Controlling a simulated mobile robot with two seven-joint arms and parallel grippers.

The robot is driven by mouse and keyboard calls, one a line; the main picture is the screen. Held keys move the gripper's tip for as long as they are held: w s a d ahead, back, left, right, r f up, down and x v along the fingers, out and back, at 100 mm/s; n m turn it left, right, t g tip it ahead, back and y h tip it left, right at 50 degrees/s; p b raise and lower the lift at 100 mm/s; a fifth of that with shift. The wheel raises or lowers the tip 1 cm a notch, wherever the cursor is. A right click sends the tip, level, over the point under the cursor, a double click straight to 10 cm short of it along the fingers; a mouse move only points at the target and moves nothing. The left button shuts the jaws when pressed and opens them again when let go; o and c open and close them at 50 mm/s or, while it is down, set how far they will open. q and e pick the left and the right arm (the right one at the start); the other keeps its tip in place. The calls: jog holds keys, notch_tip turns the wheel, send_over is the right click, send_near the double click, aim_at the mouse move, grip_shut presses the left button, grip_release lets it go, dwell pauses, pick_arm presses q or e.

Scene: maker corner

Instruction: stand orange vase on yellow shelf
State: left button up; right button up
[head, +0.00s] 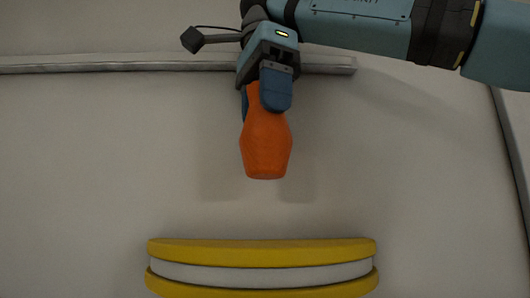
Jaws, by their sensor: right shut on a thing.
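The orange vase (266,147) hangs upright in the middle of the head view, with its base down. My right gripper (262,95) is shut on the vase's upper part, and the blue fingers hide its neck. The yellow shelf (262,250) is at the bottom of the view, with a white band between two yellow layers. It is partly cut off by the picture's lower edge. The vase is above the shelf in the picture, with a clear gap between them. My left gripper is not in view.
A grey rail (150,64) runs across the pale wall (90,160) behind my right gripper. A dark edge (508,150) runs down the right side. The space around the vase looks clear, and no objects show on the shelf's visible part.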

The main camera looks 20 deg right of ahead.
aim_at(264, 162)
jog(key=f, duration=0.2)
jog(key=shift+w+f, duration=0.35)
jog(key=shift+s+f, duration=0.25)
jog(key=shift+f, duration=0.45)
notch_tip(264, 162, down, 3)
jog(key=shift+w+r, duration=0.1)
jog(key=shift+w, duration=0.05)
jog(key=shift+w+d+f, duration=0.15)
jog(key=shift+w+f, duration=0.05)
jog(key=shift+w, duration=0.05)
jog(key=shift+s, duration=0.3)
jog(key=o, duration=0.5)
jog(key=shift+a+f, duration=0.15)
jog(key=shift+a, duration=0.05)
jog(key=o, duration=0.4)
jog(key=shift+w+d, duration=0.1)
jog(key=shift+w, duration=0.1)
jog(key=shift+s+r, duration=0.2)
jog(key=shift+r, duration=3.2)
jog(key=shift+w+r, duration=0.1)
jog(key=shift+r, duration=0.5)
